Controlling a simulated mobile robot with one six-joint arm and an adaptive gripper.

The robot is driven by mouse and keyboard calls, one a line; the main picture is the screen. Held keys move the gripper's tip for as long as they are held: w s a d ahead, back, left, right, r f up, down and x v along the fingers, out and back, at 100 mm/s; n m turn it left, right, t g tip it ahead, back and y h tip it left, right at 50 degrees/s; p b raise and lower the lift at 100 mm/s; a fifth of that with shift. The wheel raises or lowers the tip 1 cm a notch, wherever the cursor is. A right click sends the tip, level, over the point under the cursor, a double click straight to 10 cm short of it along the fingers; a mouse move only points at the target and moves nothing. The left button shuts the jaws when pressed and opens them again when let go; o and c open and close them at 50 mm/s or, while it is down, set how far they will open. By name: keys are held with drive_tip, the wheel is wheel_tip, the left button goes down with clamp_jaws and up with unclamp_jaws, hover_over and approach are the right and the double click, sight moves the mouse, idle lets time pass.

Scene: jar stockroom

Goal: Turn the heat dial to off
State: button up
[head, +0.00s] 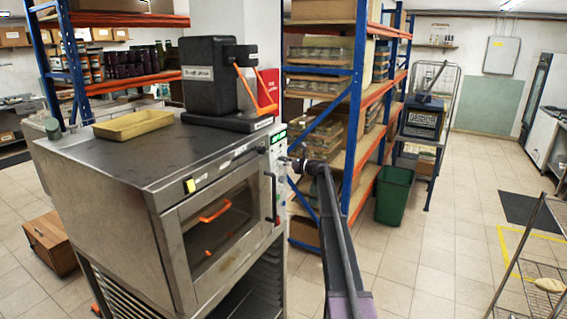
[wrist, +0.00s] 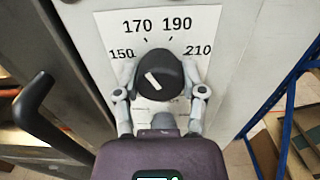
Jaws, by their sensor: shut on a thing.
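The heat dial (wrist: 168,68) is a round black knob with a white mark, on a white scale plate (wrist: 112,24) reading 150, 170, 190 and 210. Its mark lies tilted, with one end up-left between the dial's middle and the 150. The lower part of the scale is hidden, and no off label shows. My gripper (wrist: 160,74) is shut on the dial, one finger on each side. In the head view my gripper (head: 297,164) is at the right edge of the steel oven's (head: 95,185) front, where I cannot make out the dial.
A black door handle (wrist: 38,97) stands out left of my gripper; it also shows in the head view (head: 271,197). A blue-posted shelf rack (head: 357,75) stands close behind on the right. A green bin (head: 394,196) is on the floor, with open tiles in front.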

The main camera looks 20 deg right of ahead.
drive_tip(key=shift+a+n, duration=0.1)
drive_tip(key=shift+n, duration=0.2)
drive_tip(key=n, duration=0.9)
drive_tip(key=shift+n, duration=0.3)
drive_tip(key=n, duration=0.5)
drive_tip(key=shift+r, duration=0.1)
drive_tip(key=n, duration=0.4)
drive_tip(key=shift+n, duration=0.4)
drive_tip(key=o, duration=1.2)
drive_tip(key=shift+w, duration=0.1)
drive_tip(key=shift+c, duration=0.2)
